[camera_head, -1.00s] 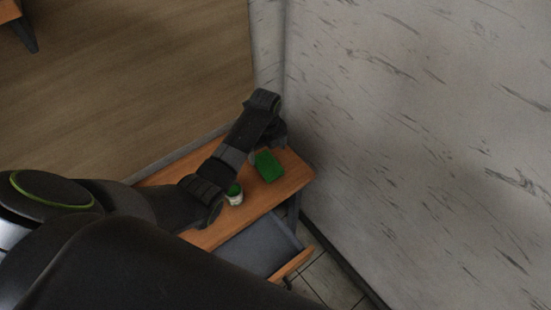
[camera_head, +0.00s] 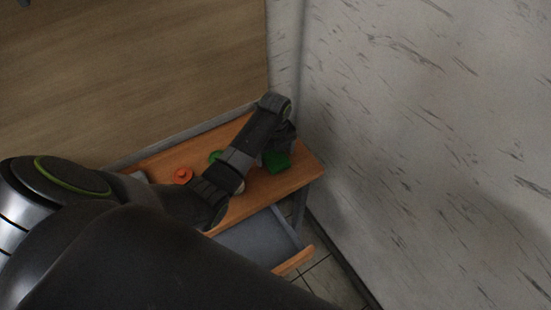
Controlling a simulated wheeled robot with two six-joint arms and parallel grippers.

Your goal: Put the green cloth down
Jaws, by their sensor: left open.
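The green cloth (camera_head: 277,162) lies on the wooden table top near its right end, partly covered by my left wrist and gripper. My left arm reaches in from the left over the table, and the left gripper (camera_head: 281,150) is right at the cloth. The jaws are open. The fingertips are mostly hidden behind the wrist, so I cannot tell whether they touch the cloth. My right gripper does not show.
The wooden table (camera_head: 303,174) stands against the wall in the corner. Its drawer (camera_head: 254,240) is pulled out at the front. An orange-red object (camera_head: 183,176) and a green object (camera_head: 215,156) are left of my forearm. A light item is mostly hidden behind it.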

